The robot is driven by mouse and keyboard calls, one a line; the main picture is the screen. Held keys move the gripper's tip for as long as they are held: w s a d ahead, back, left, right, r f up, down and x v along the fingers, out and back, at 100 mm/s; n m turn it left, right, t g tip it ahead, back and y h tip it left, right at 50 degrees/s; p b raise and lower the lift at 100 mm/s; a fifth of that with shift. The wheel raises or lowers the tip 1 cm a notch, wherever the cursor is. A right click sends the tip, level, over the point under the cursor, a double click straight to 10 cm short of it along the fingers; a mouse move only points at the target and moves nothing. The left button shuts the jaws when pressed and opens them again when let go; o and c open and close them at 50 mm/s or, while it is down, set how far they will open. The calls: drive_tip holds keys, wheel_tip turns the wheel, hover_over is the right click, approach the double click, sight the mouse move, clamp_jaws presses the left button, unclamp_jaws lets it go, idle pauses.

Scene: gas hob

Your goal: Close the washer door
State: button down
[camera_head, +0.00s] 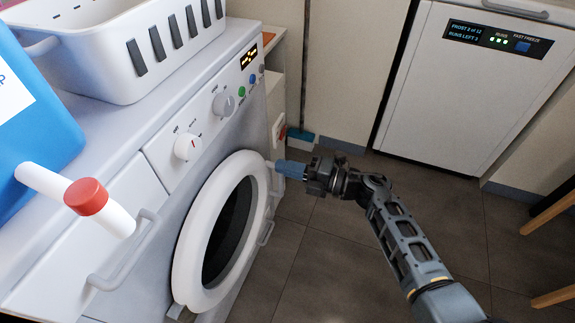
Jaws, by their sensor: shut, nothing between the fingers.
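The washer (155,150) stands at the left, its front facing right. Its round door (192,232) has a thick white ring around dark glass. The door lies close to the washer front; I cannot tell whether it is flush or slightly ajar. A pale handle (267,233) shows at the door's right side. My gripper (280,167) comes in from the right, its bluish fingers shut and empty. The fingertips are at the upper right of the door ring, very near a small white part there; whether they touch is unclear.
A white basket (150,50), a blue bottle (40,110) and a white item with a red cap (87,196) are at the left and top. A white freezer (470,85) stands at the back right. Wooden legs (550,210) show at the right edge. The dark tiled floor (320,250) is clear.

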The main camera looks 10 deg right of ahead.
drive_tip(key=p+v, duration=0.1)
drive_tip(key=v, duration=0.8)
drive_tip(key=shift+s+d+p, duration=0.15)
drive_tip(key=shift+s+p, duration=0.1)
drive_tip(key=shift+p, duration=0.05)
drive_tip(key=shift+f, duration=0.1)
drive_tip(key=s+a+r+m+t+h, duration=0.2)
drive_tip(key=s+a+r+m+t, duration=0.15)
drive_tip(key=s+m, duration=0.25)
drive_tip(key=s+a+r+m+t+h, duration=0.2)
drive_tip(key=s+a+m+t, duration=0.25)
drive_tip(key=s, duration=0.25)
drive_tip(key=s+d+r+m+g+h, duration=0.1)
drive_tip(key=s+d+r+m+h, duration=0.25)
drive_tip(key=s+m, duration=0.4)
drive_tip(key=s+d+r+m+g+h, duration=0.1)
drive_tip(key=s+d+r+m+h, duration=0.3)
drive_tip(key=s, duration=0.7)
drive_tip(key=s+d+r+m+g+h, duration=0.15)
drive_tip(key=s+r+m+h, duration=0.25)
drive_tip(key=s+m, duration=0.4)
wheel_tip(320, 180, up, 15)
drive_tip(key=p, duration=1.5)
drive_tip(key=shift+s+d+n, duration=0.3)
drive_tip(key=shift+d+n, duration=0.1)
